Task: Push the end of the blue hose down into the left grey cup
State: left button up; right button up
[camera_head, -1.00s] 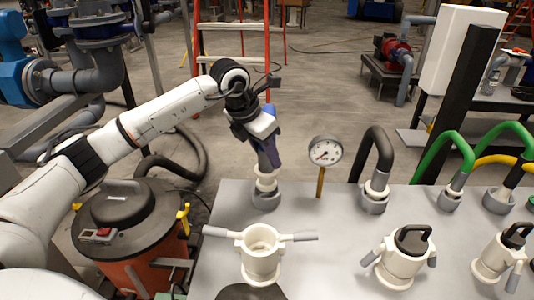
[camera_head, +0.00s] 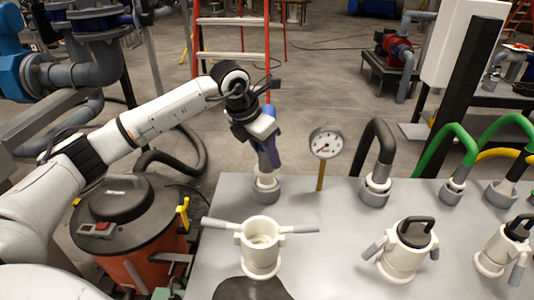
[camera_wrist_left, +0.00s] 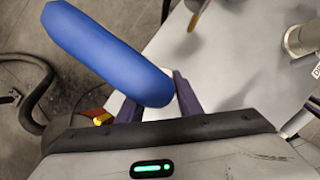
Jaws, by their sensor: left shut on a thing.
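The blue hose (camera_head: 269,111) shows only as a short blue piece above my left gripper (camera_head: 269,157) in the head view. The gripper's dark purple fingers are shut on it, above the left grey cup (camera_head: 266,195). Below the fingers, the hose's white end fitting (camera_head: 265,181) sits upright in the cup's mouth, partly hidden by its rim. How deep it sits I cannot tell. In the left wrist view the blue hose (camera_wrist_left: 105,52) runs from the upper left to between the fingers (camera_wrist_left: 160,98); its end is hidden there. My right gripper is not in view.
A pressure gauge (camera_head: 326,143) on a yellow post stands right of the left cup. A white pot with two handles (camera_head: 261,247) stands in front. Black (camera_head: 380,146) and green (camera_head: 457,148) hoses sit in other grey cups. An orange drum (camera_head: 134,240) stands left of the table.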

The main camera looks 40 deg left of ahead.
pick_arm(q)
jog(key=shift+f+b, duration=0.85)
jog(key=shift+f, duration=0.6)
jog(key=o, duration=1.4)
jog(key=shift+c, duration=0.2)
